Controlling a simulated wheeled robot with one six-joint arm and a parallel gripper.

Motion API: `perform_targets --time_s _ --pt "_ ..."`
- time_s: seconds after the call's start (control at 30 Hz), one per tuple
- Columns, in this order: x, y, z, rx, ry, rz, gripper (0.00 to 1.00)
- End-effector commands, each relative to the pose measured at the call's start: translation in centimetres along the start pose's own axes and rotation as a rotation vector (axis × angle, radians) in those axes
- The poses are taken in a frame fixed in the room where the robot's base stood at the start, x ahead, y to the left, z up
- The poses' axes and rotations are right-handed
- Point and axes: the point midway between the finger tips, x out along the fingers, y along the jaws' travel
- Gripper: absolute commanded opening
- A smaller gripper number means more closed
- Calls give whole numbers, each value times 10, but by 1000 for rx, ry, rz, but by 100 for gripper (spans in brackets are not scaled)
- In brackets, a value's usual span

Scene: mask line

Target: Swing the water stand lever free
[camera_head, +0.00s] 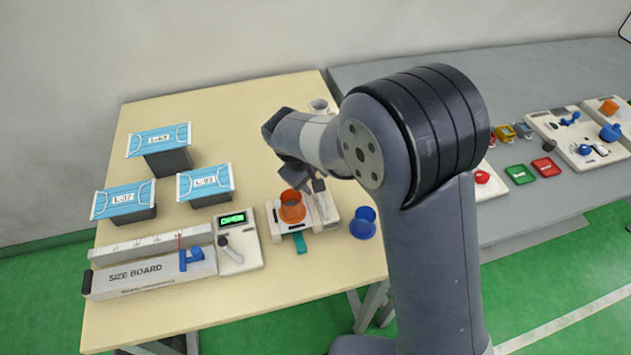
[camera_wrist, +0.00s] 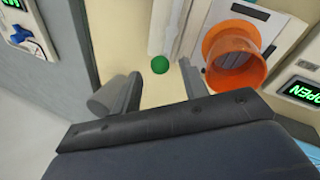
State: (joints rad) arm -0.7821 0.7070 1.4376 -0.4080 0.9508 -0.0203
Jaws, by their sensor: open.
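The water stand (camera_head: 330,222) is a low white unit on the beige table, with an orange cup (camera_head: 292,207) on its left part. In the wrist view the orange cup (camera_wrist: 235,50) is right of my gripper. A pale bar (camera_wrist: 165,25) runs down from the top edge, with a green round knob (camera_wrist: 160,65) near its lower end; it looks like the lever, but I cannot tell whether they join. My gripper (camera_head: 308,184) is above the stand. In the wrist view my open gripper (camera_wrist: 160,75) has the green knob between its fingertips, seemingly without contact.
A blue cup (camera_head: 363,222) stands just right of the stand. Left of it is a panel with a green OPEN display (camera_head: 232,219), then the size board (camera_head: 150,278). Several blue-topped boxes (camera_head: 160,140) stand at the back left. A grey table (camera_head: 500,215) adjoins on the right.

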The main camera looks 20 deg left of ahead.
Motion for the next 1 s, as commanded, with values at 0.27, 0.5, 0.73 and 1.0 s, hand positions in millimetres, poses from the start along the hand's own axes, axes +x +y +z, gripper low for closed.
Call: perform_targets --time_s 0.27,0.5,0.73,1.0 --pt "-57 0 -1 0 7 1 42" --pt "-85 -1 0 0 3 -1 42" --pt "-90 0 0 -1 2 -1 42" --pt "-84 0 0 -1 -1 -1 42"
